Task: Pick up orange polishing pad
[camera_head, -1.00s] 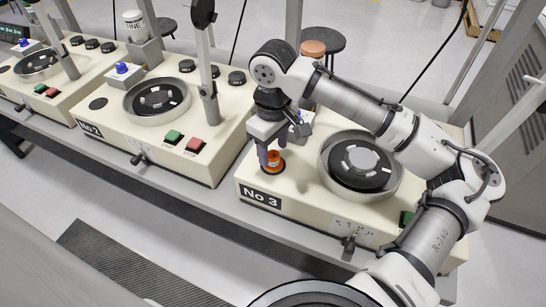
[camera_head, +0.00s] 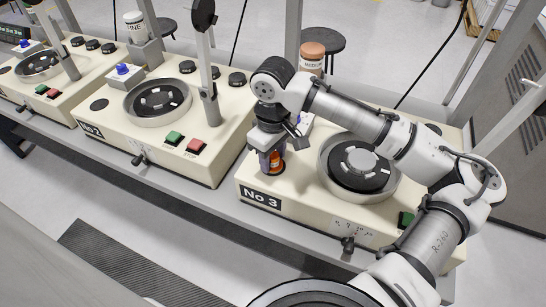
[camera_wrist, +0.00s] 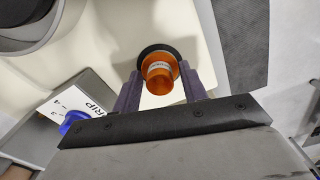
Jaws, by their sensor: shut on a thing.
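The orange polishing pad (camera_head: 276,161) is at the front left of the cream machine marked No 3 (camera_head: 312,199). It also shows in the wrist view (camera_wrist: 160,75) as an orange round body with a pale label band, over a dark disc (camera_wrist: 157,52). My gripper (camera_head: 272,165) points down over it, with a purple finger on each side. In the wrist view the fingers (camera_wrist: 160,88) flank the orange pad and are shut on it. Whether the pad is clear of the machine top cannot be told.
A round bowl with a dark disc (camera_head: 360,160) is on the same machine, right of my gripper. A blue knob (camera_wrist: 72,122) on a lettered block stands close by. Machine No 2 (camera_head: 150,115) is to the left. A brown-lidded jar (camera_head: 312,55) stands behind.

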